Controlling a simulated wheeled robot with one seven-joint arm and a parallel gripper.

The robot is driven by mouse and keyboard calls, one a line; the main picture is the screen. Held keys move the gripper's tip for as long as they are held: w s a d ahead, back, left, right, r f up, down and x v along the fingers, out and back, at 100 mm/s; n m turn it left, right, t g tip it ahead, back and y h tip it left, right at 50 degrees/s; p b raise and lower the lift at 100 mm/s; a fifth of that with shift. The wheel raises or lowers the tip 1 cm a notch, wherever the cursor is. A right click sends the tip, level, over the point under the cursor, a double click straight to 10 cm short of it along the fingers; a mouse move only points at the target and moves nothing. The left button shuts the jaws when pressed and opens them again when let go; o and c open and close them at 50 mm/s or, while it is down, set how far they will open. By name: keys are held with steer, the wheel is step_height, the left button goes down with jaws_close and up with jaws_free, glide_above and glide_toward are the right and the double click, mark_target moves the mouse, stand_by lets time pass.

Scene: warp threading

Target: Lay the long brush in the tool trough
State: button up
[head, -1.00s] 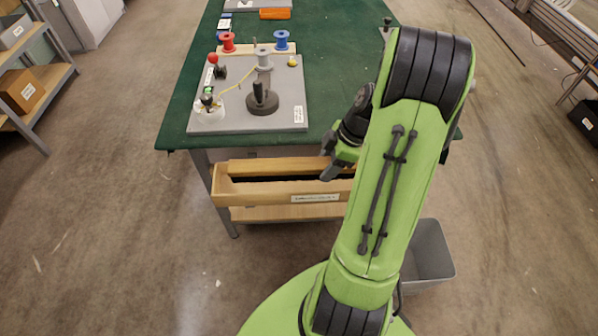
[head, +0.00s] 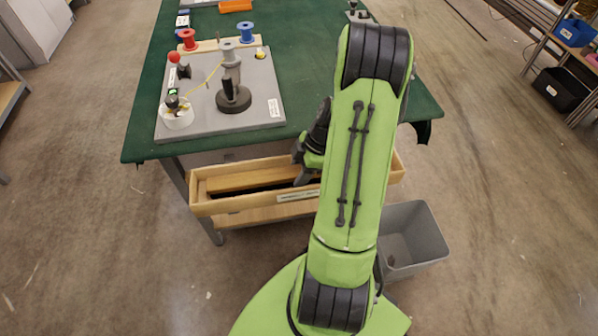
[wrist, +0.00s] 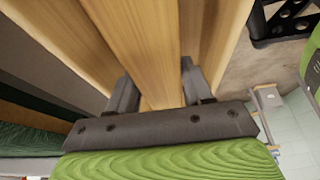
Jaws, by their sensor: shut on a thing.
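The long brush is a long, plain wooden bar (head: 250,181) in the head view. It lies lengthwise within the opening of the wooden tool trough (head: 296,197), between the long walls; whether it touches the floor is unclear. My gripper (head: 303,176) reaches down into the trough from above. In the wrist view my gripper (wrist: 157,90) has a finger on each side of the brush (wrist: 140,38) and is shut on it. Trough walls run along both sides there. Bristles are not clearly seen, and my arm hides the right part of the trough.
The green-topped table (head: 330,65) stands behind the trough, with a grey board (head: 255,105) carrying spools and a dark-handled tool (head: 232,92). A grey bin (head: 415,235) stands on the floor at right. Open floor lies to the left.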

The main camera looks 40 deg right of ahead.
steer(key=shift+f, duration=0.1)
steer(key=o, duration=0.9)
steer(key=p+v, duration=0.4)
steer(key=v, duration=0.8)
steer(key=w+a+r+m+h, duration=0.2)
steer(key=a+r+m, duration=0.2)
steer(key=a+r, duration=0.75)
steer(key=s+a+r+m+t, duration=0.1)
steer(key=s+a+m, duration=0.1)
steer(key=s+a, duration=0.1)
steer(key=s+a+r+m+t+h, duration=0.1)
steer(key=s+a+r+m, duration=0.1)
steer(key=s+a, duration=0.2)
steer(key=s+a+r+m+t, duration=0.1)
steer(key=s+a+r+m, duration=0.1)
steer(key=a, duration=0.3)
steer(key=shift+s+a+m+h, duration=0.3)
steer(key=shift+s+m, duration=0.2)
steer(key=shift+s, duration=0.15)
